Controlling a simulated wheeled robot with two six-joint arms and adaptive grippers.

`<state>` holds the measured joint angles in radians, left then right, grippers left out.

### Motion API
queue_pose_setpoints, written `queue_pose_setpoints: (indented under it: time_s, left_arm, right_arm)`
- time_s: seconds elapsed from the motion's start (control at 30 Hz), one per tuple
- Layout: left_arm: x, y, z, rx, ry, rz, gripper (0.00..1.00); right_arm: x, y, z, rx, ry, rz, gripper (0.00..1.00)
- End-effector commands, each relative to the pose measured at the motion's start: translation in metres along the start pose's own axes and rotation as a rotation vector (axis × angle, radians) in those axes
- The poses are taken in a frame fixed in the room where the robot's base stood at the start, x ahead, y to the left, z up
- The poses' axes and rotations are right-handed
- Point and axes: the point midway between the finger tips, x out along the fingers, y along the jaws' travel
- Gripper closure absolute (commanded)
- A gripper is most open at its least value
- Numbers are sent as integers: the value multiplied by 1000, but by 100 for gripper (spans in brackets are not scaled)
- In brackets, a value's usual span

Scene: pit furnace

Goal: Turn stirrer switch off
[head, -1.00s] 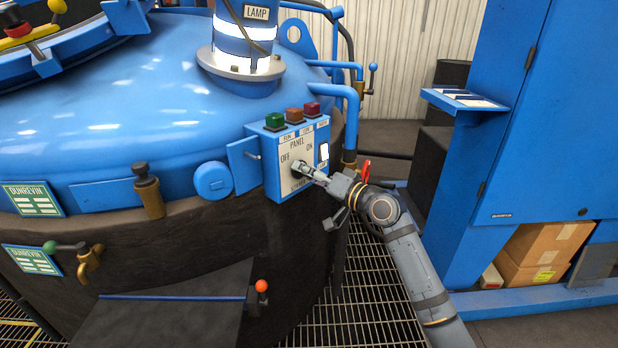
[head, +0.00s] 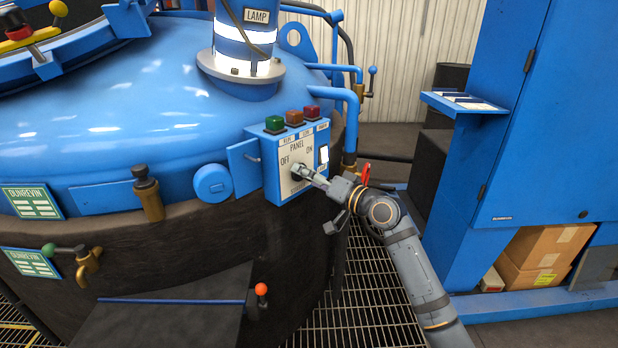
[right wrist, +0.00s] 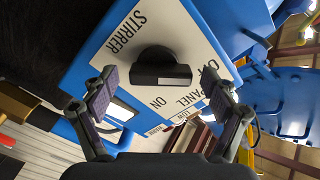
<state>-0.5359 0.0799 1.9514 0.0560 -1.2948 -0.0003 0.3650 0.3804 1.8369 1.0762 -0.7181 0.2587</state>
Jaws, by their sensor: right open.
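The stirrer switch (right wrist: 160,68) is a black knob on the pale face of a blue control panel (head: 270,172). In the right wrist view, STIRRER is printed on one side of it, with OFF and ON on the others. My right gripper (head: 303,173) is at the panel front in the head view and partly hides the knob. In the right wrist view its two fingers (right wrist: 160,90) are open, one on each side of the knob, with gaps between. My left gripper is not in view.
Green (head: 274,123), orange (head: 295,117) and red (head: 312,111) buttons top the panel. A white switch (head: 323,154) sits to the right. An open blue flap (head: 243,155) stands left. A pipe with a red handle (head: 365,173) is close right of the panel.

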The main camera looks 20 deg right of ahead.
Motion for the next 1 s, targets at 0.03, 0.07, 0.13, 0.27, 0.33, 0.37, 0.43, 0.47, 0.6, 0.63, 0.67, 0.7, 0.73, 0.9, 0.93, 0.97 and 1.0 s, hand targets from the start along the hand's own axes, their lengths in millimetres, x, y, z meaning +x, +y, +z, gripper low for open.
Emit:
queue_pose_setpoints:
  time_s: [0.03, 0.07, 0.13, 0.27, 0.33, 0.37, 0.43, 0.47, 0.6, 0.63, 0.67, 0.7, 0.73, 0.9, 0.93, 0.97, 1.0]
  left_arm:
    - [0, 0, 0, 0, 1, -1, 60]
    - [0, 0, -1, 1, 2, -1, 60]
    - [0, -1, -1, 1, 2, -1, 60]
    - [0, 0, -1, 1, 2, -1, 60]
    - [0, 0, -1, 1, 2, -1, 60]
    - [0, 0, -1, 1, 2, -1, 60]
    - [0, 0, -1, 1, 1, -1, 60]
    - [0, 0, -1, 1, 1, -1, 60]
    - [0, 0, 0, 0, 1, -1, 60]
    - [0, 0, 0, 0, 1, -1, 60]
    - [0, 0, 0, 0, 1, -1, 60]
    - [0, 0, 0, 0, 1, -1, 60]
    - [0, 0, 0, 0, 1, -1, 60]
    - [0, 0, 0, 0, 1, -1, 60]
    - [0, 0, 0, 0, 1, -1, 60]
    - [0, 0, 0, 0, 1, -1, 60]
    - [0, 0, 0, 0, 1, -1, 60]
  right_arm:
    - [0, 0, 0, 0, 1, 0, 14]
    - [-1, 0, 0, 0, 1, 0, 14]
    - [-5, 0, -1, -2, 1, 1, 14]
    - [-26, 1, 1, -7, -3, 4, 14]
    - [-39, 2, 0, -9, -2, 6, 14]
    - [-44, 3, 0, -8, -2, 7, 14]
    - [-54, 1, 1, -7, -5, 5, 14]
    - [-58, 2, 0, -8, -3, 6, 14]
    - [-70, 1, 0, -5, -1, 4, 14]
    - [-71, 1, 0, -4, -1, 3, 14]
    - [-73, 1, 0, -3, -1, 3, 14]
    - [-74, 1, 0, -2, -1, 2, 14]
    - [-74, 1, 0, -1, -1, 1, 14]
    - [-75, 0, 0, 0, -1, 0, 14]
    - [-75, 0, 0, 0, 0, 0, 14]
    - [-75, 0, 0, 0, 0, 0, 14]
    - [-75, 0, 0, 0, 0, 0, 14]
